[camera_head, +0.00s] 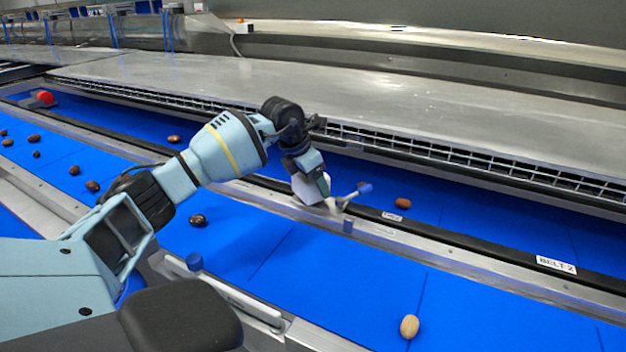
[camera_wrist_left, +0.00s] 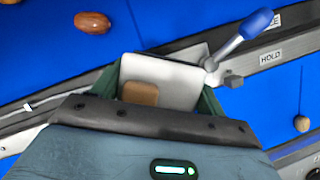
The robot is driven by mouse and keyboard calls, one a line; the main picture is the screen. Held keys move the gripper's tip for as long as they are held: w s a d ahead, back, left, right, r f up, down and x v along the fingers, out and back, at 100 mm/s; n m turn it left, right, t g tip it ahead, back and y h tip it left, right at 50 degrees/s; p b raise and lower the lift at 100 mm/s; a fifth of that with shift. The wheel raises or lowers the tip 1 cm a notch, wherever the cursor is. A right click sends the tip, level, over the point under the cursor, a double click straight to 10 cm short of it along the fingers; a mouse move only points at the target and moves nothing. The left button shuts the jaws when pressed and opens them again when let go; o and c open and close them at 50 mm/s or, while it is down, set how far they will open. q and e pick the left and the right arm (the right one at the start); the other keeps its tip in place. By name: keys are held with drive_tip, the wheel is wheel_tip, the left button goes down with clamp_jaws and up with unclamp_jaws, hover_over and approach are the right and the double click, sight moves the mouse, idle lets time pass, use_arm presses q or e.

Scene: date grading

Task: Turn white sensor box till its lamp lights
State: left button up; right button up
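The white sensor box (camera_wrist_left: 178,84) sits between the dark green fingers of my left gripper (camera_wrist_left: 160,92) in the left wrist view. The fingers lie along its two sides and look closed on it. A dull orange-brown patch (camera_wrist_left: 140,93) shows on the box's near face; I see no glow from it. In the head view my left gripper (camera_head: 312,187) reaches down over the metal rail between the belts, with the white box (camera_head: 304,188) partly hidden by it. My right gripper is not in view.
A lever with a blue handle (camera_wrist_left: 256,23) stands close to the right of the box, beside a HOLD label (camera_wrist_left: 271,57). Blue belts with scattered dates, one a brown date (camera_head: 403,203), run on both sides. A metal cover (camera_head: 400,105) lies behind.

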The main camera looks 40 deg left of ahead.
use_arm(q)
drive_tip(key=c, duration=0.4)
drive_tip(key=shift+c, duration=0.2)
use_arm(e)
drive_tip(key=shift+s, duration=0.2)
use_arm(q)
drive_tip(key=shift+a+r+n+y+p, duration=0.15)
drive_tip(key=shift+n+y+p, duration=0.45)
drive_tip(key=shift+n+p, duration=0.75)
drive_tip(key=shift+n+y, duration=0.5)
drive_tip(key=shift+n, duration=0.85)
drive_tip(key=shift+n+p, duration=0.3)
drive_tip(key=shift+p, duration=0.05)
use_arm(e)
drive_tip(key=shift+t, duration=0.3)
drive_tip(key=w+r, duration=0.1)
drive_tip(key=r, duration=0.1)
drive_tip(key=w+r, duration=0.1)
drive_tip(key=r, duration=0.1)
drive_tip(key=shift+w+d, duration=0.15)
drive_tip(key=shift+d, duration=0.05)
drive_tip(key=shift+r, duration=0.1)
use_arm(q)
drive_tip(key=o, duration=1)
